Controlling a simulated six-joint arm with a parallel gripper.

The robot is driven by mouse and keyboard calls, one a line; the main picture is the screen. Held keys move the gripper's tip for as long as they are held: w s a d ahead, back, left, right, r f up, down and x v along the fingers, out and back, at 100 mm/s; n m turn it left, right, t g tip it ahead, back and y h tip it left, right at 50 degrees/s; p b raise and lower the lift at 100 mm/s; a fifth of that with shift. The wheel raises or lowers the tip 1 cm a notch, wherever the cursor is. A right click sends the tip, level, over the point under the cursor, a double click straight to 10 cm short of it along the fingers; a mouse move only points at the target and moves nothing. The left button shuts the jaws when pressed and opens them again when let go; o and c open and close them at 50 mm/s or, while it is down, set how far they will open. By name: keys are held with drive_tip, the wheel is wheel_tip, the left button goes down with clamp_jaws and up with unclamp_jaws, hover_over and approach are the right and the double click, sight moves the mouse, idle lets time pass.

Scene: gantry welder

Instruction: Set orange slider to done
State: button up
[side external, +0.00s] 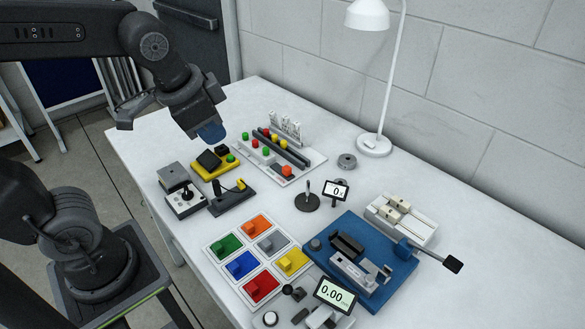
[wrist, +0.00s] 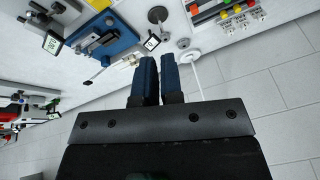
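The slider board (side external: 313,160) is a white panel with dark rails and several red, green and yellow knobs, standing towards the back of the table. The orange slider (side external: 287,171) is at the near right end of the board. Small white label plates (side external: 286,128) stand along its far edge. In the wrist view the board is cut off at the top right, with an orange-red knob (wrist: 194,10) at its left end. My gripper (side external: 212,133) hangs above the table, left of the board and apart from it. Its blue fingers (wrist: 159,75) are close together, with nothing visible between them.
A yellow device (side external: 213,166) and a joystick box (side external: 184,199) stand below my gripper. Coloured tiles (side external: 262,260), a blue fixture (side external: 372,265) and a white vice (side external: 402,219) fill the near side. A lamp (side external: 373,146) stands right of the board.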

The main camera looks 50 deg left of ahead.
sight(287, 171)
drive_tip(key=w+m, duration=0.1)
drive_tip(key=w, duration=0.1)
drive_tip(key=w+m+g, duration=0.1)
drive_tip(key=w, duration=0.1)
drive_tip(key=w+f+m, duration=0.1)
drive_tip(key=w+m, duration=0.1)
drive_tip(key=w, duration=0.1)
drive_tip(key=shift+d+g+y, duration=0.25)
drive_tip(key=shift+g+y, duration=0.05)
drive_tip(key=shift+y, duration=0.1)
clamp_jaws()
drive_tip(key=w+d+f+m+g+y, duration=0.2)
drive_tip(key=w+d+f+m+y, duration=0.1)
drive_tip(key=w+f+m, duration=0.7)
drive_tip(key=w+f, duration=0.3)
drive_tip(key=w, duration=0.2)
drive_tip(key=shift+f+m+g, duration=0.25)
drive_tip(key=shift+m+g, duration=0.05)
drive_tip(key=shift+g, duration=0.1)
drive_tip(key=x, duration=0.9)
drive_tip(key=shift+f, duration=0.2)
drive_tip(key=a, duration=0.3)
drive_tip(key=shift+a+f, duration=0.1)
drive_tip(key=shift+f, duration=0.2)
drive_tip(key=shift+a, duration=0.5)
